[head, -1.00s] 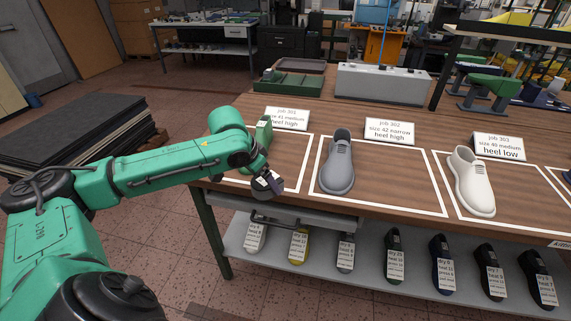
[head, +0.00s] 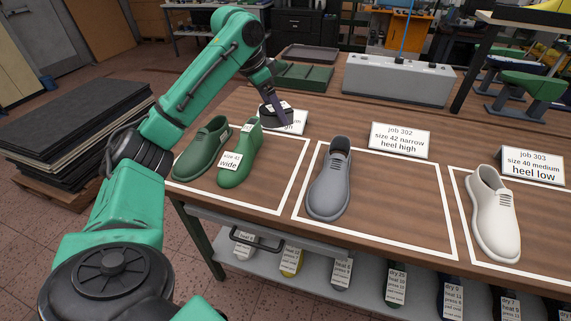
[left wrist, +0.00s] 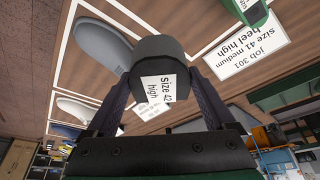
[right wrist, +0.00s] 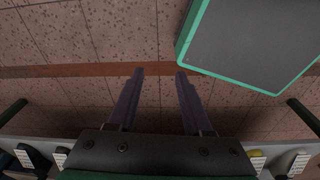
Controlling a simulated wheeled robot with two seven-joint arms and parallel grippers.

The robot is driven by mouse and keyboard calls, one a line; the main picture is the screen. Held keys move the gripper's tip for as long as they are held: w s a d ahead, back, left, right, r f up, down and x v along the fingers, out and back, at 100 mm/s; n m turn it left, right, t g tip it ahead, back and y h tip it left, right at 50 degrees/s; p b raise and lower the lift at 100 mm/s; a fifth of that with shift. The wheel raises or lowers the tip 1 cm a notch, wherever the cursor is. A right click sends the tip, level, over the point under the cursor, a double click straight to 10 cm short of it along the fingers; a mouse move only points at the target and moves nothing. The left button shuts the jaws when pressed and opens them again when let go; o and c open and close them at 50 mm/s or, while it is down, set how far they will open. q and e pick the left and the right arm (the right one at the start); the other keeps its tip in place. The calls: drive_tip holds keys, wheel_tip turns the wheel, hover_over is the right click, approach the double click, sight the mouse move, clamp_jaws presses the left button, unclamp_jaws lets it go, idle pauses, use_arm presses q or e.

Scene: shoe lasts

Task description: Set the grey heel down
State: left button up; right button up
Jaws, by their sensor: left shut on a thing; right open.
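My left gripper (head: 276,98) is shut on the dark grey heel (head: 268,114). It holds the heel above the table near the back of the job 301 area, in front of its card (head: 296,122). In the left wrist view the heel (left wrist: 160,58) sits between both fingers, with a white label reading "size 42 high". The grey shoe last (head: 329,184) lies in the job 302 area, to the right of the heel, with its card (head: 400,140) behind. My right gripper (right wrist: 159,72) is open and empty over the floor.
A white last (head: 493,213) stands in the job 303 area. Green trays (head: 303,76) and a grey box (head: 397,80) stand behind. The right part of the job 302 area is bare.

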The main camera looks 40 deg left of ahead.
use_arm(q)
drive_tip(key=f, duration=0.6)
drive_tip(key=s+f, duration=0.1)
drive_tip(key=f, duration=0.5)
drive_tip(key=s+f, duration=0.1)
drive_tip(key=f, duration=0.5)
drive_tip(key=shift+s, duration=0.1)
drive_tip(key=shift+f, duration=0.25)
drive_tip(key=o, duration=1.2)
drive_tip(key=shift+f, duration=0.1)
drive_tip(key=shift+c, duration=0.2)
use_arm(e)
drive_tip(key=s, duration=0.3)
drive_tip(key=shift+s, duration=0.25)
